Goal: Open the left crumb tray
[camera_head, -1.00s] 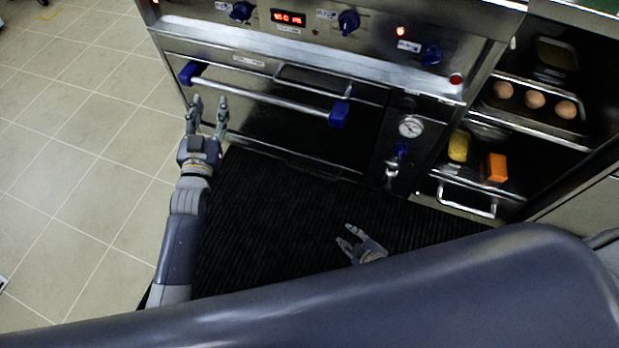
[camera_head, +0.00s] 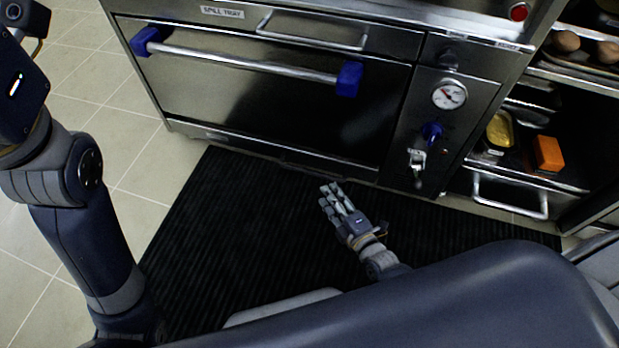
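The oven front has a shallow drawer (camera_head: 385,40) at its top with a bar handle (camera_head: 312,31) and a label that seems to read "spill tray". A low dark strip (camera_head: 285,156) with a small label runs along the bottom of the oven; I cannot tell whether it is the crumb tray. The upper drawer looks closed. My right gripper (camera_head: 331,193) is open and empty, over the black mat in front of the oven, apart from the oven. My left arm rises along the left edge; its fingers are not in view.
The oven door bar (camera_head: 240,64) has blue end mounts. A gauge (camera_head: 449,95) and a blue-handled valve (camera_head: 432,132) are to its right. An open shelf unit holds a yellow item (camera_head: 500,129) and an orange block (camera_head: 548,153). The black mat (camera_head: 230,220) is clear around my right gripper.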

